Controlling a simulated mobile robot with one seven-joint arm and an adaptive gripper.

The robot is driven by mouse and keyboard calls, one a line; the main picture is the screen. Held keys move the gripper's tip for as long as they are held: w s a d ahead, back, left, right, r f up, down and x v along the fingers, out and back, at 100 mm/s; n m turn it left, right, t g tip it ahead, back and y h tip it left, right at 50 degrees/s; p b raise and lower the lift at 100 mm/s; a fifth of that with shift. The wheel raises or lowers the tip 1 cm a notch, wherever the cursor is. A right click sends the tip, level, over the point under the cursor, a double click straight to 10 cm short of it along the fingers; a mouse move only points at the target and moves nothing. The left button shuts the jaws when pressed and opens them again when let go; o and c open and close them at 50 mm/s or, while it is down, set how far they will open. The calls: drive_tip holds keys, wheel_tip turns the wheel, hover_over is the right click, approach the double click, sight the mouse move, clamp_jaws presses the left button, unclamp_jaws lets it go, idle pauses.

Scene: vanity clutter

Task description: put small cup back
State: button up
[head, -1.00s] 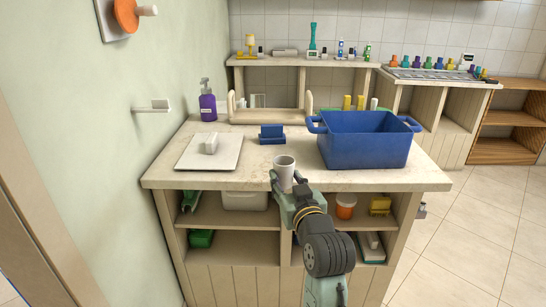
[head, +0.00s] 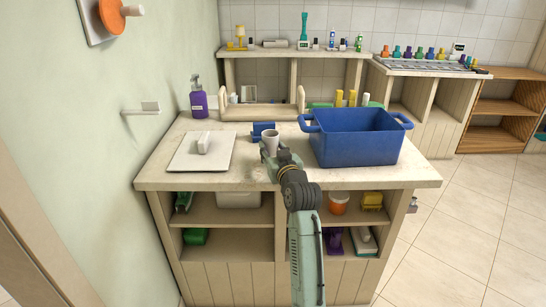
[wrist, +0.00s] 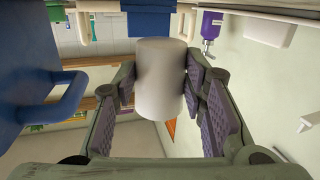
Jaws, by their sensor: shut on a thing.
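The small cup (head: 271,143) is plain, light grey-white and shaped like a simple cylinder. In the head view it is above the front part of the vanity top (head: 300,178), just in front of a small blue holder (head: 264,127) and left of the blue bin. My gripper (head: 272,156) is shut on the cup; my arm hides part of the cup's lower side. In the wrist view the cup (wrist: 160,80) sits between both padded fingers, and the blue holder (wrist: 150,20) shows beyond it. I cannot tell whether the cup touches the counter.
The blue bin (head: 355,140) stands close on the right. A white board (head: 186,160) with a white block (head: 204,142) lies left. A purple pump bottle (head: 198,103) and a wooden rack (head: 255,112) stand behind. Shelves below hold several items. Bare counter lies in front of the board.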

drive_tip(key=shift+f+p, duration=0.45)
drive_tip(key=shift+f, duration=1.3)
drive_tip(key=shift+f, duration=0.2)
drive_tip(key=o, duration=1.2)
drive_tip(key=shift+r, duration=0.15)
